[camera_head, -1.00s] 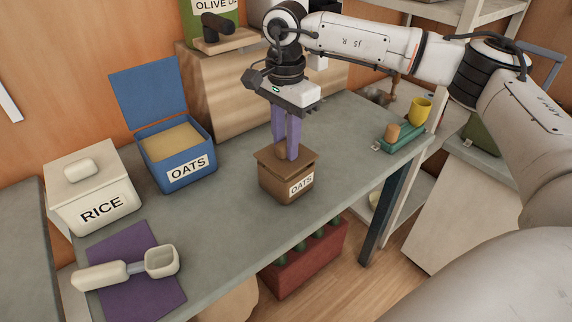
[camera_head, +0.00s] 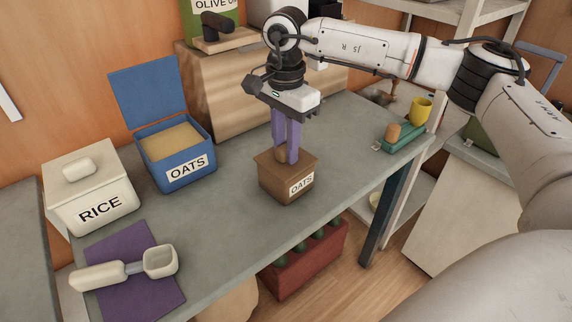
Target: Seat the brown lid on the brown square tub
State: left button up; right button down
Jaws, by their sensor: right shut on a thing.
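The brown square tub (camera_head: 273,184) stands upright on the grey counter, with an OATS label on its front. The brown lid (camera_head: 288,170) lies on top of the tub and covers its opening. It looks level and flush with the rim, with no clear gap, though the far edges are hidden. My right gripper (camera_head: 286,157) points down from above, its purple fingers shut on the lid's round knob and partly hiding it. My left gripper is out of view.
Left of the tub stand an open blue OATS bin (camera_head: 180,178) and a white RICE box (camera_head: 95,205). A scoop (camera_head: 160,262) lies on a purple cloth (camera_head: 135,298). A green tray (camera_head: 400,143) with a yellow cup (camera_head: 420,110) is at the right. Bare counter surrounds the tub.

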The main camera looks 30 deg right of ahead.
jog(key=shift+f, duration=0.15)
jog(key=c, duration=1.4)
grip_release()
jog(key=shift+c, duration=0.2)
jog(key=shift+f, duration=0.1)
jog(key=shift+s, duration=0.1)
jog(key=shift+c, duration=0.9)
jog(key=shift+c, duration=0.9)
jog(key=shift+o, duration=0.7)
jog(key=o, duration=0.5)
